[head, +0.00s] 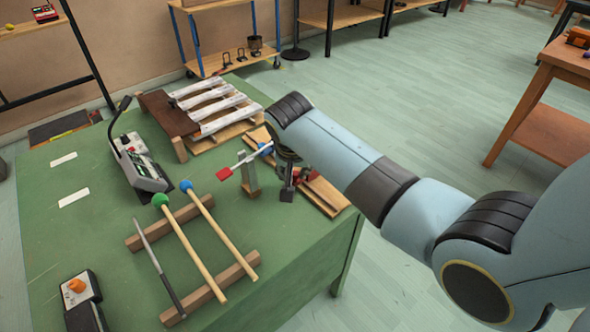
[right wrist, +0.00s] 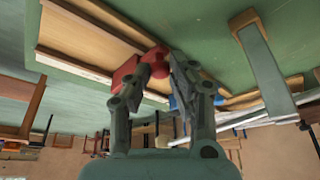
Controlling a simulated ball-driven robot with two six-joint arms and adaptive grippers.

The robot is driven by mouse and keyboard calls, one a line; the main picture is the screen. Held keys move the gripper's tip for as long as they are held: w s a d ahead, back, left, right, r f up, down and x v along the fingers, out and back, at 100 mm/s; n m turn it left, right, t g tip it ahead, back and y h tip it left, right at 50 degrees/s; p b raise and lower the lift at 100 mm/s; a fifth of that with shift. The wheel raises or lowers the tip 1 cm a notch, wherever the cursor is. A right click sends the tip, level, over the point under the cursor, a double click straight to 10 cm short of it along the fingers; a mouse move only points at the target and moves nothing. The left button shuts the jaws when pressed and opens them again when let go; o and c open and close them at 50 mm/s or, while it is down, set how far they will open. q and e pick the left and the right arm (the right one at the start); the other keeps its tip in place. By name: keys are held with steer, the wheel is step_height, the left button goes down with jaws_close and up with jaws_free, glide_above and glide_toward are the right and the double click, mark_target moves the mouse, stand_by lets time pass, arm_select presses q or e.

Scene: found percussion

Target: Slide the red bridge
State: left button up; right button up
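A long pale wooden board (head: 325,192) lies near the right edge of the green table, and it also shows in the right wrist view (right wrist: 85,45). The red bridge (right wrist: 127,72) sits across this board, with a knob at its end. In the head view it is mostly hidden behind my right gripper (head: 287,192), which points down at the board. A blue piece (head: 265,149) sits farther along the board. My left gripper is not in view.
Mallets (head: 190,247) lie on wooden rails. White bars (head: 222,114) lie behind. Clear table lies in front of the board.

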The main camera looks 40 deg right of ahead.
jaws_close()
steer(key=shift+w+a, duration=0.15)
steer(key=shift+w, duration=1.1)
steer(key=shift+r, duration=0.1)
steer(key=shift+o, duration=1.9)
jaws_free()
steer(key=o, duration=0.4)
steer(key=shift+w, duration=0.1)
